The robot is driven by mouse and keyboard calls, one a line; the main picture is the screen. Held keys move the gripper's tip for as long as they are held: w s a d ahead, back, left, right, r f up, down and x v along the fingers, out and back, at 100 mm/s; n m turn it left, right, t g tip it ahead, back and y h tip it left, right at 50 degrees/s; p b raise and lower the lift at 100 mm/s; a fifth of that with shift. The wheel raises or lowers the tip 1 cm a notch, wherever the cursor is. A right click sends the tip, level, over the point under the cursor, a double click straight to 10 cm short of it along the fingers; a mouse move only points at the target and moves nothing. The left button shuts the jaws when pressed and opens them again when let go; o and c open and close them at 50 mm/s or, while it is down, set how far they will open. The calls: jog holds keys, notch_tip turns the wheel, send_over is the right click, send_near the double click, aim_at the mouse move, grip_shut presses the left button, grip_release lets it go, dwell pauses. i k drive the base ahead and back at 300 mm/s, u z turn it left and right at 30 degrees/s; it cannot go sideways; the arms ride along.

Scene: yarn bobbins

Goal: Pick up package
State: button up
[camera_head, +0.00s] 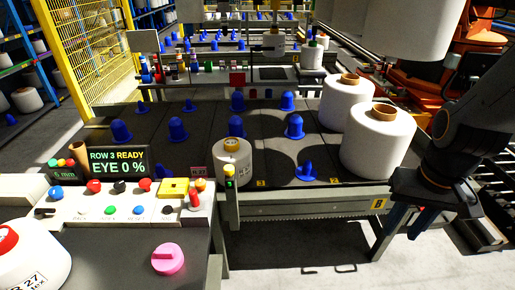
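Large white yarn packages on brown cores stand at the right end of the dark table. The nearest package (378,150) is upright at the front right corner, and another package (343,105) stands behind it. A smaller white package (232,165) stands near the table's front middle. My gripper (408,222) hangs at the right, beyond the table's front right corner and apart from the nearest package. Its two blue fingers point down with a gap between them, and nothing shows between them.
Blue pegs (294,127) stand on the table (288,208). A large white roll (412,25) and orange machinery are at the upper right. Floor shows below the table.

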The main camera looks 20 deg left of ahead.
aim_at(237, 152)
jog(key=u, duration=0.05)
jog(key=i, duration=0.75)
jog(key=u, duration=0.75)
jog(key=i, duration=0.65)
jog(key=u, duration=0.45)
